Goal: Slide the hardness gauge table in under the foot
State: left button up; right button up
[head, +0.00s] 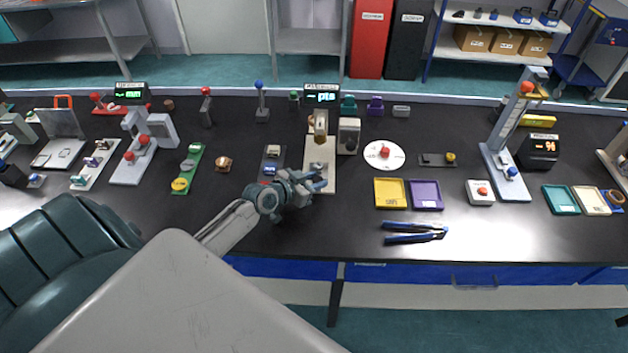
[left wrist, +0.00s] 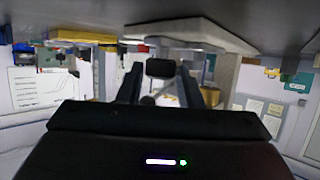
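The hardness gauge (head: 320,124) stands at the back middle of the bench in the head view, with a brass-coloured head over a long pale base (head: 323,150). Its display (head: 321,95) reads "pts". A small grey piece (head: 318,167) on the base, below the head, looks like the table; the foot is too small to make out. My left gripper (head: 317,182) is at the near end of the base. In the left wrist view its two fingers (left wrist: 160,88) stand apart, with a dark block (left wrist: 160,68) between them; contact is unclear. My right gripper is not in view.
A small stand (head: 271,165) is just left of the base. A white disc with a red knob (head: 384,153) and yellow (head: 390,193) and purple (head: 425,195) trays lie to the right. Blue-handled pliers (head: 415,232) lie near the front edge. The bench front between my gripper and the pliers is clear.

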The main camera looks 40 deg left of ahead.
aim_at(318, 165)
pick_arm(q)
grip_shut()
jog(key=w+a+b, duration=0.1)
jog(key=b, duration=0.1)
jog(key=w+a+b, duration=0.1)
jog(key=w+b, duration=0.1)
jog(key=w+a+b, duration=0.1)
jog(key=w+b, duration=0.1)
jog(key=shift+w+a+f, duration=0.1)
jog(key=shift+f, duration=0.15)
jog(key=shift+w+a+r+b, duration=0.15)
jog(key=shift+w+a+b, duration=0.15)
jog(key=shift+w+b, duration=0.15)
jog(key=shift+w+r, duration=0.1)
jog(key=shift+r, duration=0.2)
jog(key=shift+o, duration=1.1)
grip_release()
jog(key=shift+o, duration=1.3)
jog(key=shift+w+a, duration=0.1)
jog(key=shift+f, duration=0.2)
